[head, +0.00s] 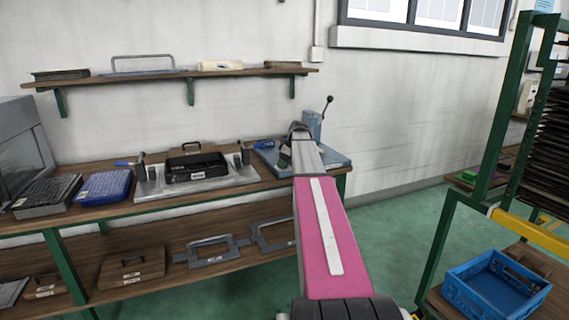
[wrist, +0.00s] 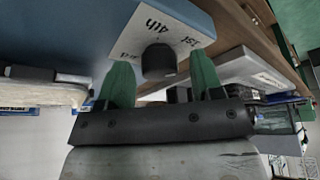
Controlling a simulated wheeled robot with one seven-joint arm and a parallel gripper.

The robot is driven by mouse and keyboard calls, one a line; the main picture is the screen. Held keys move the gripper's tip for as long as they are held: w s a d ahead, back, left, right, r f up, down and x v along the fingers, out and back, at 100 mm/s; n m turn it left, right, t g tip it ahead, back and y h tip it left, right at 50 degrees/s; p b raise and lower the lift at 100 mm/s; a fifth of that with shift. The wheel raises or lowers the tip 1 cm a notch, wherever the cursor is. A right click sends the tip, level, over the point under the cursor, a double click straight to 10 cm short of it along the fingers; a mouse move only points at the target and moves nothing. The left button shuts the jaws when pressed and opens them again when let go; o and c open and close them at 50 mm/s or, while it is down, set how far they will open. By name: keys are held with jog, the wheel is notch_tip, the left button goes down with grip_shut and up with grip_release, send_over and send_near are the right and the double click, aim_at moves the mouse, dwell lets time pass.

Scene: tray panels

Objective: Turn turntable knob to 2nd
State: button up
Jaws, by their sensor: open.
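The turntable knob (wrist: 158,62) is a dark round knob on a white label plate (wrist: 182,30) on the blue turntable side. The wrist view looks upside down. The marks "1st" and "4th" can be read, with a smaller blurred mark to the left; "2nd" is not readable, and the knob's pointing direction is unclear. My gripper (wrist: 161,70) is open, with one green finger on each side of the knob and a gap on both sides. In the head view my arm reaches to the blue turntable (head: 337,160) at the bench's right end; the knob is hidden there.
A blue clamp stand with a black lever (head: 327,104) rises behind my arm. A grey plate with a black tray (head: 196,167) lies left of the turntable. A blue panel tray (head: 103,187) is farther left. A green rack (head: 487,150) and blue crate (head: 494,284) stand right.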

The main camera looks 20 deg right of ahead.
jog(key=c, duration=0.9)
jog(key=shift+m, duration=0.3)
jog(key=m+h, duration=0.1)
jog(key=m, duration=0.1)
jog(key=m+t, duration=0.1)
jog(key=m, duration=0.2)
jog(key=shift+s+a+h, duration=0.15)
jog(key=shift+h, duration=0.25)
jog(key=m+h, duration=0.1)
jog(key=m, duration=0.2)
jog(key=m+h, duration=0.1)
jog(key=m, duration=0.1)
jog(key=shift+m+t, duration=0.3)
jog(key=shift+m, duration=0.1)
jog(key=m+h, duration=0.1)
jog(key=m, duration=0.1)
jog(key=m+g+h, duration=0.1)
jog(key=m, duration=0.2)
jog(key=shift+a, duration=0.1)
jog(key=m+g+h, duration=0.1)
jog(key=m, duration=0.4)
jog(key=shift+m+g, duration=0.3)
